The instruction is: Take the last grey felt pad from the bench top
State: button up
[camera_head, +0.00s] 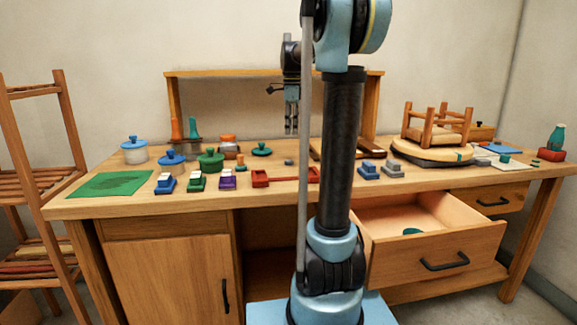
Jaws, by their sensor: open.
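A small grey piece (289,162), which looks like the grey felt pad, lies on the bench top (330,190) near the middle. It is too small for me to make out its texture. My gripper (291,132) hangs pointing down above the bench, over and slightly behind the grey piece in the picture. Its jaws are open, and I see nothing between them.
Blue, green and purple blocks (197,182) and lidded pots (211,160) stand at left beside a green mat (110,184). A red holder (285,177) lies in front of the grey piece. An open drawer (431,235) juts out at front right. A wooden rack (40,170) stands left.

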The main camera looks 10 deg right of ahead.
send_over(289, 160)
jog(key=f, duration=0.5)
jog(key=d+f, duration=0.1)
jog(key=f, duration=0.1)
jog(key=shift+s+f, duration=0.25)
jog(key=shift+f, duration=0.1)
jog(key=f, duration=0.2)
jog(key=a+f, duration=0.1)
jog(key=f, duration=0.1)
jog(key=shift+w+a+f, duration=0.1)
jog(key=shift+f, duration=0.5)
jog(key=c, duration=0.8)
